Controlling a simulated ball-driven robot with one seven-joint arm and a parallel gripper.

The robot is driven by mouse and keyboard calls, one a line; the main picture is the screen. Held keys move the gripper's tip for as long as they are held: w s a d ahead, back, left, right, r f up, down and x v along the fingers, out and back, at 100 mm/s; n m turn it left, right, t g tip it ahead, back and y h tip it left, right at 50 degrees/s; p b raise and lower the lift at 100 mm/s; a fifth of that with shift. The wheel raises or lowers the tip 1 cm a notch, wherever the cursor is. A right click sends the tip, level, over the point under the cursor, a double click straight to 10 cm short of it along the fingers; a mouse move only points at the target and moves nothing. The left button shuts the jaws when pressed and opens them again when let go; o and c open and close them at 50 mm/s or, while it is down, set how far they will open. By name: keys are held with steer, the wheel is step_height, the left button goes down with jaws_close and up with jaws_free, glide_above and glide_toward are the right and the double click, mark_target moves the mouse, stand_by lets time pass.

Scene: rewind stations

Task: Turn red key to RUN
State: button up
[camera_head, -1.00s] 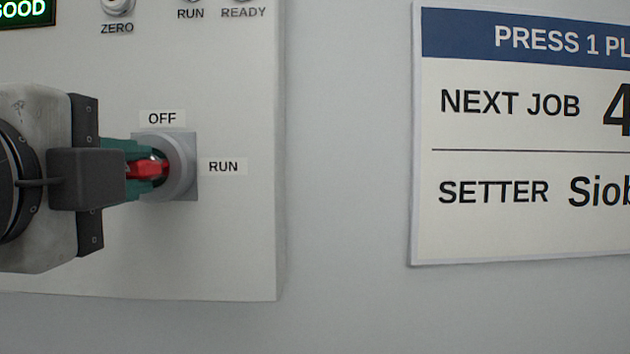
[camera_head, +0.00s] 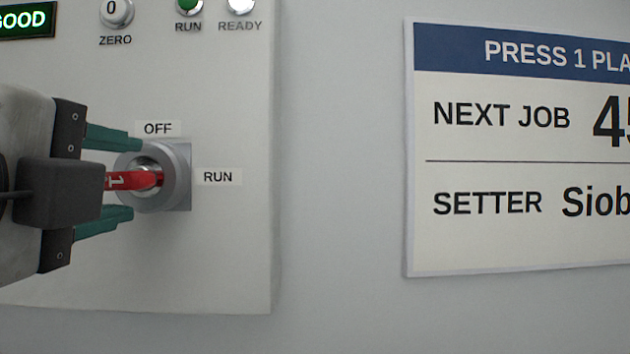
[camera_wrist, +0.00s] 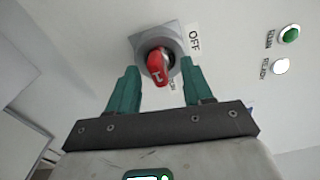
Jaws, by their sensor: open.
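The red key (camera_head: 118,180), marked 1, sits in the round grey key switch (camera_head: 180,165). In the head view its head points left, out of the switch, towards my gripper. I cannot tell its exact turn angle. The OFF label (camera_head: 158,129) is above the switch and the RUN label (camera_head: 218,177) to its right. My gripper (camera_head: 131,178) is open, with one green finger above the key and one below, both apart from it. In the wrist view the key (camera_wrist: 158,70) shows between the open fingers, partly covering the label behind it.
Above the switch are a green RUN lamp (camera_head: 189,5), a white READY lamp (camera_head: 241,6) and a ZERO knob (camera_head: 116,12). A display (camera_head: 27,20) reads GOOD. A paper sign (camera_head: 520,170) hangs to the right. The wall between panel and sign is clear.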

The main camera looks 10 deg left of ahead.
steer(key=v, duration=1)
steer(key=w+d+f+n+g+h, duration=0.2)
steer(key=w+d+f+n, duration=0.15)
steer(key=w+f, duration=0.8)
steer(key=w+d+f+n+g+h+p, duration=0.1)
steer(key=w+d+f+n+g+p, duration=0.2)
steer(key=d+f, duration=0.85)
steer(key=w+d+f+n+g+h+p, duration=0.15)
steer(key=w+d+f+n, duration=0.5)
steer(key=f, duration=0.85)
steer(key=s+d+f+n+g+h, duration=0.1)
steer(key=s+d+f+g, duration=0.2)
steer(key=s+d+f, duration=0.35)
steer(key=s+d+f+g, duration=0.25)
steer(key=d+f, duration=0.45)
steer(key=d, duration=0.4)
steer(key=s+d+f+n+g+p, duration=0.1)
steer(key=s+d+f, duration=0.3)
steer(key=s, duration=0.6)
steer(key=s+d+f+n+g+y+p, duration=0.1)
steer(key=s+d+f+g, duration=0.2)
steer(key=s, duration=0.7)
step_height(320, 180, down, 2)
steer(key=shift+d+f+n+g, duration=0.2)
steer(key=shift+d+n+g, duration=0.15)
steer(key=shift+d, duration=0.25)
steer(key=shift+y, duration=0.25)
